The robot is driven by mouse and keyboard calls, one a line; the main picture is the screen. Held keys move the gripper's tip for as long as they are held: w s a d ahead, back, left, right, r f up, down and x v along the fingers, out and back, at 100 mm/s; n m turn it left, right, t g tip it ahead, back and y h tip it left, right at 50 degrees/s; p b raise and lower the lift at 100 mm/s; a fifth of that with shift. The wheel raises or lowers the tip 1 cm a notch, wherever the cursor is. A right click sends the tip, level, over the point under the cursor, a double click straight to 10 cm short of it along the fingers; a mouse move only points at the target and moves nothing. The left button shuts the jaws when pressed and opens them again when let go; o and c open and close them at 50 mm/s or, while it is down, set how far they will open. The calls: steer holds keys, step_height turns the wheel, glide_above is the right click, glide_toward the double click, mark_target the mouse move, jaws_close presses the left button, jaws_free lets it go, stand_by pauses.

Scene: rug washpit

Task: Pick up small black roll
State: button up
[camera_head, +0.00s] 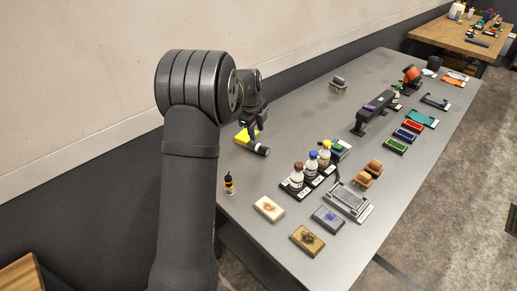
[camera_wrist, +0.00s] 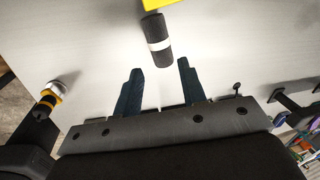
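The small black roll (camera_wrist: 155,29) has a pale band around it and lies on the grey table, just ahead of my gripper in the wrist view. In the head view it lies near the table's left edge (camera_head: 256,148), beside a yellow object (camera_head: 241,137). My gripper (camera_wrist: 160,66) is open, with its two dark fingers apart and nothing held between them. The near end of the roll is close to the gap between the fingertips. In the head view my arm partly hides the gripper.
The yellow object also shows at the top of the wrist view (camera_wrist: 163,3). A small dark bottle with a yellow band (camera_head: 229,184) stands at the left edge. Bottles in a black rack (camera_head: 297,191) and several blocks are to the right.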

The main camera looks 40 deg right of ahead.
mark_target(258, 145)
steer(key=f, duration=0.3)
steer(key=d+f, duration=0.1)
steer(key=f, duration=0.4)
steer(key=shift+w+d+f, duration=0.3)
steer(key=c, duration=0.7)
steer(key=shift+r, duration=0.1)
